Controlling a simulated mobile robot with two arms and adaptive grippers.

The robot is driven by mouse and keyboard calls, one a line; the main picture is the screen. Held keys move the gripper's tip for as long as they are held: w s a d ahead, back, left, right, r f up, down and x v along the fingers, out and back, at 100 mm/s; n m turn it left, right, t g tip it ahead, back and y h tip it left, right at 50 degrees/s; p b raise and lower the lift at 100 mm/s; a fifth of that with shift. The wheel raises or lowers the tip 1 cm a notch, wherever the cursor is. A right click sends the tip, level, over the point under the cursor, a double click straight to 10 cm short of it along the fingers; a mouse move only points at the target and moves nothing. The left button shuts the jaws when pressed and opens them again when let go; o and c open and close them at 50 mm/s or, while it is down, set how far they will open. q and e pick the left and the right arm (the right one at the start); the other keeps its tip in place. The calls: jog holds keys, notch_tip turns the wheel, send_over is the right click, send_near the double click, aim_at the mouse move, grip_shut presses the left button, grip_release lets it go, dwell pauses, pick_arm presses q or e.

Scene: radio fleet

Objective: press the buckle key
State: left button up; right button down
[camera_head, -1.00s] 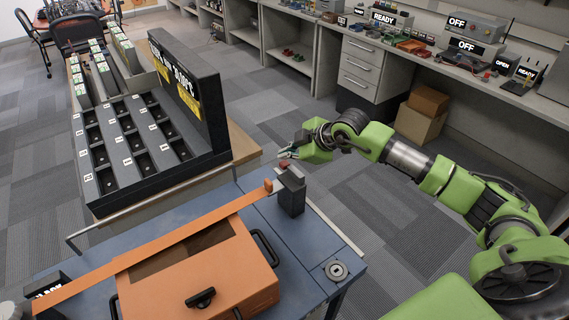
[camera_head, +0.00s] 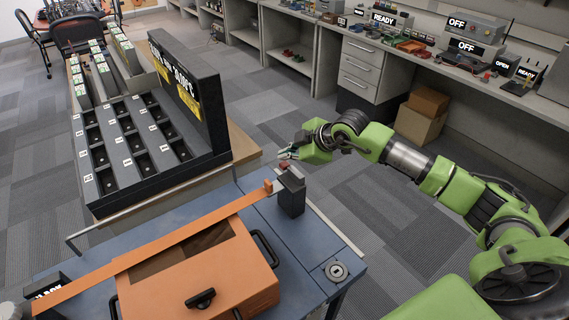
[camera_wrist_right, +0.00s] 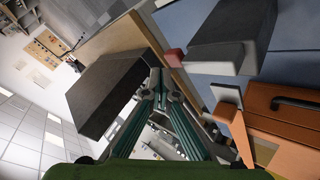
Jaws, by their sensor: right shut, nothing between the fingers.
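The dark grey buckle (camera_head: 291,192) stands upright at the far edge of the blue table. Its small red key (camera_head: 284,166) is at the top; it also shows in the right wrist view (camera_wrist_right: 173,56). My right gripper (camera_head: 284,154) is shut and empty, with its fingertips close above and beyond the red key; in the right wrist view its tips (camera_wrist_right: 160,78) appear just below the key, and I cannot tell contact. An orange strap (camera_head: 170,240) crosses an orange case, its upturned end (camera_head: 268,187) beside the buckle. My left gripper is not in view.
The orange case (camera_head: 205,285) with black handles fills the blue table's (camera_head: 300,250) front. A round metal fitting (camera_head: 336,271) sits at its right corner. A black slotted rack (camera_head: 140,150) with a tall panel stands behind. Open carpet lies beyond the table.

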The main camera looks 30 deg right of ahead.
aim_at(287, 165)
jog(key=shift+f+b, duration=0.3)
jog(key=shift+f, duration=0.15)
jog(key=shift+f+b, duration=0.45)
jog(key=shift+f, duration=0.1)
dwell(0.6)
jog(key=shift+r, duration=0.1)
jog(key=shift+r+p, duration=0.65)
jog(key=shift+r, duration=0.25)
jog(key=shift+r+p, duration=1.75)
jog(key=shift+r, duration=0.8)
jog(key=shift+f, duration=0.1)
